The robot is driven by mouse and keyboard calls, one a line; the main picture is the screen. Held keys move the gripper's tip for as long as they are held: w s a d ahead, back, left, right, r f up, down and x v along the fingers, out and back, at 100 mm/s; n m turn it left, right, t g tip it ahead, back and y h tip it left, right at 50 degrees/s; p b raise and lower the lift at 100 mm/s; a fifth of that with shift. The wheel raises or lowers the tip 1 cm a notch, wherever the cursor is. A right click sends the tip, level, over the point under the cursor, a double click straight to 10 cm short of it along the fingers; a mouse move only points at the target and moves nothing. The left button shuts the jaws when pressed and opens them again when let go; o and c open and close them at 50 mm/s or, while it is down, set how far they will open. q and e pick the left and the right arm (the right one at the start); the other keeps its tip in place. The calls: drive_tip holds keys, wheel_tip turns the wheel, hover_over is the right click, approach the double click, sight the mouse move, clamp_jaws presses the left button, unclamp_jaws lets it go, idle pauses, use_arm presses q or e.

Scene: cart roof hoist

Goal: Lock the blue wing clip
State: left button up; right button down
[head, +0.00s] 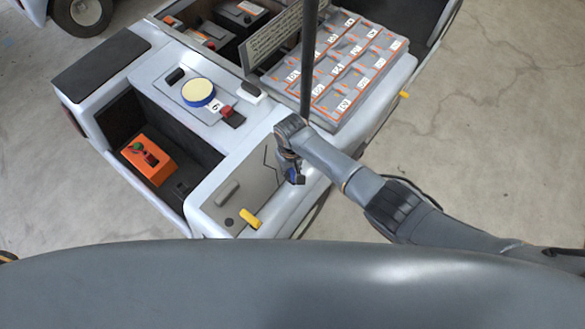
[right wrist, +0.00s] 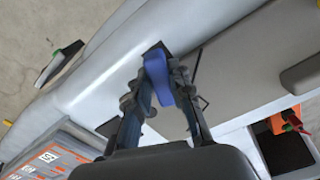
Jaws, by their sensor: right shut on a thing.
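The blue wing clip (right wrist: 158,80) shows in the right wrist view, standing on a black base on the cart's grey plate. In the head view only a small blue part (head: 292,174) of it shows beside my gripper. My right gripper (right wrist: 160,84) has its fingers on both sides of the clip and is shut on it. It also shows in the head view (head: 293,178), pointing down at the plate. The gripper hides much of the clip in the head view, and I cannot tell the clip's lock state. My left gripper is in neither view.
A black upright post (head: 308,60) rises close behind my right gripper. A grey handle (head: 227,192) and a yellow handle (head: 250,218) sit on the plate to the left. An orange box (head: 148,160) lies in the open left bay. A grey battery block (head: 345,65) stands at the back.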

drive_tip(key=shift+s+a+n, duration=0.1)
drive_tip(key=shift+n, duration=0.85)
drive_tip(key=shift+s+a+n, duration=0.1)
drive_tip(key=shift+n, duration=0.85)
drive_tip(key=c, duration=1.2)
unclamp_jaws()
wheel_tip(320, 180, up, 12)
